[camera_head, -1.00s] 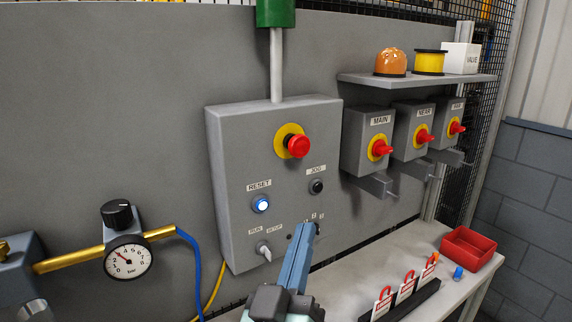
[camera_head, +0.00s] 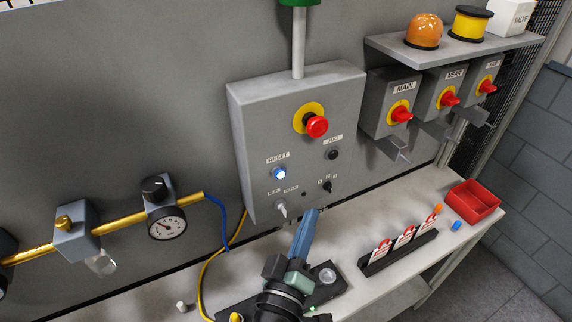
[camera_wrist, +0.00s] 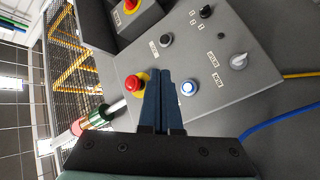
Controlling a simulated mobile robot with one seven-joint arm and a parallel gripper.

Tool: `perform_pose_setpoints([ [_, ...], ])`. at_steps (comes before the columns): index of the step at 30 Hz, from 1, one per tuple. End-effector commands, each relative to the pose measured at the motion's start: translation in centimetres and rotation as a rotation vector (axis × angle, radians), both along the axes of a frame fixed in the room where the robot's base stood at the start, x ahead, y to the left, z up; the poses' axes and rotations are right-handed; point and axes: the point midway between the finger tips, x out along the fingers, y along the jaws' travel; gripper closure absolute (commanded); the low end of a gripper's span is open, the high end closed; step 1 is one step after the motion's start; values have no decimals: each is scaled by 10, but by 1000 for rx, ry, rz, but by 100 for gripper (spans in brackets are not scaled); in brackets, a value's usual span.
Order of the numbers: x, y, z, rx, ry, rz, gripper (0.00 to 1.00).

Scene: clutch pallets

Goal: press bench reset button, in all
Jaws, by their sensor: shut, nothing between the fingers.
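The reset button (camera_head: 279,174) glows white-blue under its RESET label on the grey control box (camera_head: 244,125). It also shows in the wrist view (camera_wrist: 188,88), just right of my fingertips in the picture. My gripper (camera_head: 313,214) is shut and empty, with its blue fingers pointing up toward the box, below and right of the button in the head view. In the wrist view my gripper (camera_wrist: 160,75) has its fingers side by side between the red emergency stop (camera_wrist: 137,85) and the button. I see no clear contact with the button.
The red emergency stop (camera_head: 317,127) sits above the button, the black jog button (camera_head: 333,154) to its right, and a key switch (camera_head: 281,208) below. Red-handled switches (camera_head: 402,114) are on the right. A red tray (camera_head: 473,201) and a tag rack (camera_head: 399,252) stand on the bench.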

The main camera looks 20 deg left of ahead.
Motion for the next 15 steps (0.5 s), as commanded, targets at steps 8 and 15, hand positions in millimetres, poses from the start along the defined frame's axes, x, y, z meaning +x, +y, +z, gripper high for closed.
perform_pose_setpoints([
  [8,1,1,0,2,0,1,100],
  [15,15,20,1,3,-2,2,100],
])
